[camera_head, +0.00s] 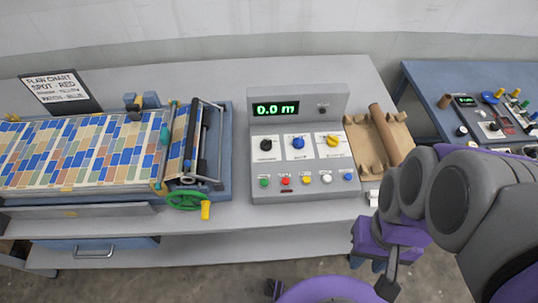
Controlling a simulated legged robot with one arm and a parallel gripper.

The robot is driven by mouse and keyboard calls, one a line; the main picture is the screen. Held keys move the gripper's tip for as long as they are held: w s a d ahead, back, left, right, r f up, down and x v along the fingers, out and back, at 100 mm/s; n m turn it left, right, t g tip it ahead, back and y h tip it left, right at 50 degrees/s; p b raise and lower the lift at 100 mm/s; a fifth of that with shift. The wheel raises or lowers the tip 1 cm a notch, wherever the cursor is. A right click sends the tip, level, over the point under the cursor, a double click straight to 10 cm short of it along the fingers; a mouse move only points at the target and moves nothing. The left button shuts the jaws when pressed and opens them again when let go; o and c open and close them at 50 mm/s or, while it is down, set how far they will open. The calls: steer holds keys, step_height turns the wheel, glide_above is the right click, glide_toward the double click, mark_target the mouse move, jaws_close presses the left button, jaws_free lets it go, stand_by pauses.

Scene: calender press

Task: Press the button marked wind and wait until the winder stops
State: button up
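A grey control console (300,150) stands on the bench in the middle. Its green display (276,108) reads 0.0 m. Along its sloped lower front is a row of small buttons: green (264,182), red (285,181), yellow (306,180), white (326,178) and blue (348,176). Their labels are too small to read, so I cannot tell which is marked wind. My gripper (368,245) seems to be the purple and dark part low right of the console, apart from the buttons. Its fingers cannot be made out.
Black, blue and yellow knobs sit above the buttons. A roller machine (190,150) with patterned sheet and a green handwheel (185,200) stands left. A flaw chart sign (60,92) is behind it. Brown paper with a tube (390,135) lies right. A second bench (425,95) holds another panel.

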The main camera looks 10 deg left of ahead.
jaws_close()
stand_by(1.2)
